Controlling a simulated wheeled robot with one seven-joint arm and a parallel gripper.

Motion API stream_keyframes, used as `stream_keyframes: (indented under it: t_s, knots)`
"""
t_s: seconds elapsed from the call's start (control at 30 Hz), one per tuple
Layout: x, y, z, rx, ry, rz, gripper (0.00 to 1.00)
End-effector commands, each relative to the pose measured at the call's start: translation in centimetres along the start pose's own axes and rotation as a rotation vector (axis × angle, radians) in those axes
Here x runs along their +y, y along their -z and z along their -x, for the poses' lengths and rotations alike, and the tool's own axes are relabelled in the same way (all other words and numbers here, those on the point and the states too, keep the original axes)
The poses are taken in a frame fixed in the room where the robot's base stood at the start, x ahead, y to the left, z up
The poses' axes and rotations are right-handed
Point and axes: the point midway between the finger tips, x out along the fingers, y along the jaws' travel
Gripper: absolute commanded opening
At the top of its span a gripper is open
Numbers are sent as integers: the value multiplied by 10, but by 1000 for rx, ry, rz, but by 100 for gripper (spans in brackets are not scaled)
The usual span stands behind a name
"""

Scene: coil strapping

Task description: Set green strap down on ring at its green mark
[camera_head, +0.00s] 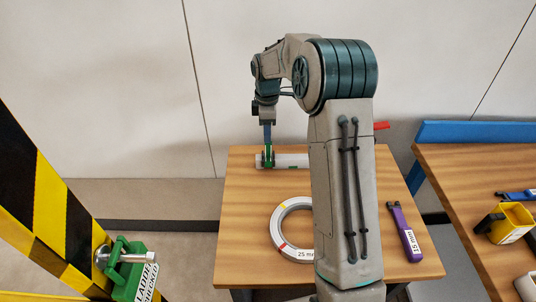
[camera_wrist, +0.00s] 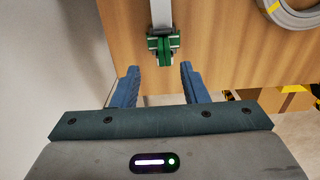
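The green strap (camera_head: 268,156) sits around the left end of a pale bar (camera_head: 291,160) at the table's back. In the wrist view the green strap (camera_wrist: 160,50) lies just beyond my fingertips, in line with the gap. My gripper (camera_head: 267,144) points down over it from above. In the wrist view my gripper (camera_wrist: 159,69) has its blue fingers spread wide, with clear space on both sides of the strap. The pale ring (camera_head: 277,222) lies flat on the table nearer the front, with red and yellow marks and a "25 mm" label. My arm hides its right side. No green mark shows on it.
A purple tool (camera_head: 409,238) labelled "15 mm" lies at the right of the wooden table (camera_head: 245,200). A red piece (camera_head: 381,126) shows behind my arm. A second table (camera_head: 450,190) at right holds a yellow tool (camera_head: 511,223). A striped post (camera_head: 50,215) with a green padlock (camera_head: 127,272) stands at left.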

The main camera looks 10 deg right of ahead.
Motion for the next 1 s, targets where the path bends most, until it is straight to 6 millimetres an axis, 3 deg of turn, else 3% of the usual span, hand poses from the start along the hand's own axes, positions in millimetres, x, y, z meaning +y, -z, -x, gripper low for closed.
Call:
stream_keyframes:
  t_s: [0.1, 0.37, 0.6, 0.9, 0.93, 1.0]
  knots:
    - [0, 0, -17, -1, 1, -1, 40]
    - [-3, -3, -36, -1, 2, -1, 40]
    - [-6, -7, -71, -1, 3, -1, 40]
    - [-6, -7, -78, 0, -1, -1, 40]
    - [-6, -7, -78, 0, -1, -1, 37]
    - [-6, -7, -78, 0, -1, -2, 18]
